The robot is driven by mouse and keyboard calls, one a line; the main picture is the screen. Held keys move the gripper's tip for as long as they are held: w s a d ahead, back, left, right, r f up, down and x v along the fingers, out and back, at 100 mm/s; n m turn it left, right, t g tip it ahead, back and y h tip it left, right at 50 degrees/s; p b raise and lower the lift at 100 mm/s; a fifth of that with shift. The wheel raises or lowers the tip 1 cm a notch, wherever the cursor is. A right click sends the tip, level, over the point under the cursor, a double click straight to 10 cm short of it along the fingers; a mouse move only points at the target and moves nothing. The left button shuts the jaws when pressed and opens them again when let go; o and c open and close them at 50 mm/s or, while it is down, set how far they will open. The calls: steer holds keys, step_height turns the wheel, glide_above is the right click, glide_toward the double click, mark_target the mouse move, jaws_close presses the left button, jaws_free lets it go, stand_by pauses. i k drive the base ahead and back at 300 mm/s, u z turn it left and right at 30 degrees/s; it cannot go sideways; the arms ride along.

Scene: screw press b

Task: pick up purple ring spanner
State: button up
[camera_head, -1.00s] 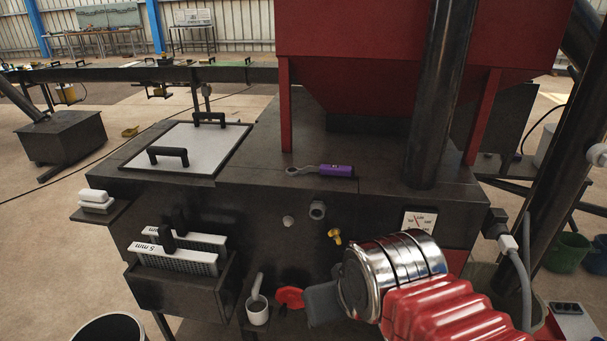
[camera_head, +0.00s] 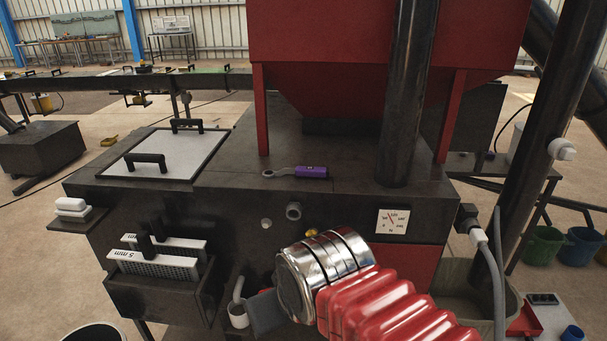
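The purple ring spanner (camera_head: 311,172) lies flat on the dark top of the press (camera_head: 225,178), near its front edge. Its purple handle points right and its grey ring end points left. My gripper (camera_head: 262,313) is in front of the press and below the spanner, apart from it. A grey finger part shows beyond the silver wrist and red bellows of my arm. The fingertips are too hidden to tell whether they are open or shut.
A red hopper (camera_head: 395,45) on red legs stands behind the spanner, with a dark column (camera_head: 404,110) to its right. A handled lid (camera_head: 165,153) lies left. Sieve plates (camera_head: 155,262) and a gauge (camera_head: 392,222) are at the front. The top around the spanner is clear.

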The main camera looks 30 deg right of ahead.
mark_target(301, 172)
steer(key=z, duration=0.1)
steer(key=i, duration=1)
steer(key=u, duration=0.1)
